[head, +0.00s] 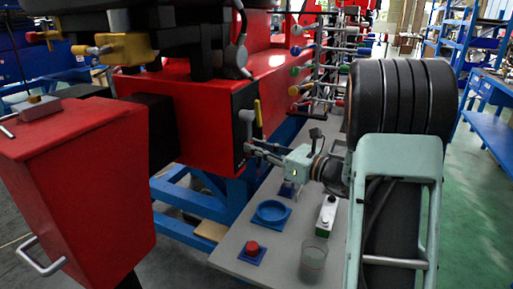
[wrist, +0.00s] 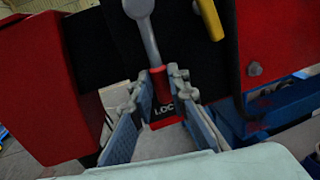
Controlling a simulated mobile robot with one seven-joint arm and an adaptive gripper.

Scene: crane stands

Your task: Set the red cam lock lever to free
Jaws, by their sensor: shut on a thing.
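The red cam lock lever (wrist: 159,84) shows between my fingertips in the wrist view, just below the end of a grey handle. My gripper (wrist: 158,92) has a finger on either side of it and is shut on it. In the head view my gripper (head: 254,146) reaches left to the black panel (head: 243,118) on the red machine's end. The lever is small and mostly hidden by the fingers there.
A grey ball-ended handle (head: 246,119) and a yellow lever (head: 258,112) stand close above my gripper. The grey bench (head: 232,248) below holds a blue dish (head: 272,211), a red button (head: 252,247), a switch box (head: 326,215) and a clear cup (head: 313,258).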

